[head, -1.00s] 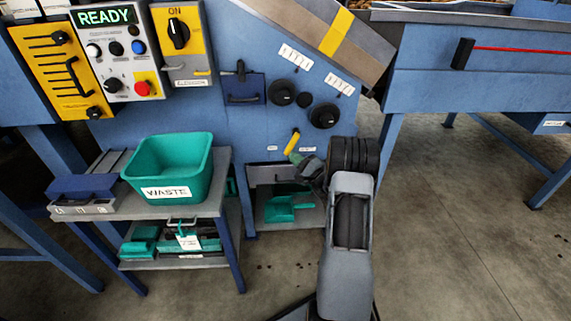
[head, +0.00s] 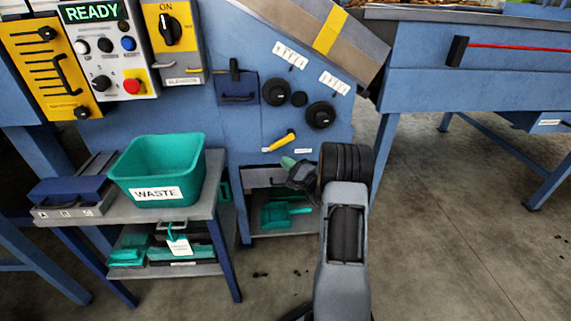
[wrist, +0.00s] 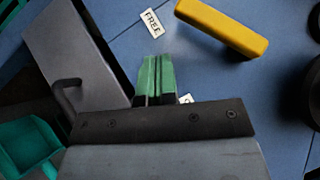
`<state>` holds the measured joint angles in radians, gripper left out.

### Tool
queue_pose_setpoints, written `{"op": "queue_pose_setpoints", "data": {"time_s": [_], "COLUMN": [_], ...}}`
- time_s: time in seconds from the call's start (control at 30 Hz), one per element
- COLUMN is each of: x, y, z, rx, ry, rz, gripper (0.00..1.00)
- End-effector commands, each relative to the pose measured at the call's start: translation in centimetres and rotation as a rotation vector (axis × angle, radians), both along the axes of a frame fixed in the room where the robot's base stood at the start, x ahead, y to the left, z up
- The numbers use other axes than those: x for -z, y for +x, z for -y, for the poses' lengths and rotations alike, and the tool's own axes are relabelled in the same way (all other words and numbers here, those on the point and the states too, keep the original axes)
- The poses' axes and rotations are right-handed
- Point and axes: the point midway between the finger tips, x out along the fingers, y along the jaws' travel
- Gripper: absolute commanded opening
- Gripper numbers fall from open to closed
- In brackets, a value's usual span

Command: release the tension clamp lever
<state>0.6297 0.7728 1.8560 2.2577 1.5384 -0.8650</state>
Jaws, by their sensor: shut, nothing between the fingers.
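The yellow clamp lever (head: 279,143) is on the blue machine panel, below two black knobs. It slants down to the left at a shallow angle. In the wrist view the lever (wrist: 225,28) crosses the top, with its left end beside a label reading FREE (wrist: 152,22). My gripper (head: 288,162) is just below the lever in the head view, its green fingers together. In the wrist view the gripper (wrist: 154,75) is shut and empty, with a visible gap between it and the lever. A second label (wrist: 186,98) is mostly hidden behind my gripper.
A trolley with a green WASTE bin (head: 158,172) stands at left. Black knobs (head: 321,115) sit above the lever. A grey shelf with a green scoop (head: 280,212) is below the panel. Open floor (head: 450,220) lies to the right.

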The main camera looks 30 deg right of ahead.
Motion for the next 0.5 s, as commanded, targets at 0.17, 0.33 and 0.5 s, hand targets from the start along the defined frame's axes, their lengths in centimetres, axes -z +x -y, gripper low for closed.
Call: {"op": "queue_pose_setpoints", "data": {"time_s": [0.17, 0.33, 0.5], "x": [2.5, 4.5, 6.1], "y": [-1.8, -4.6, -6.5], "z": [0.6, 0.8, 0.9], "rx": [-0.001, 0.002, 0.002], "ry": [0.005, 0.006, 0.003], "rz": [-0.005, -0.004, -0.002], "gripper": [0.00, 0.00, 0.00]}}
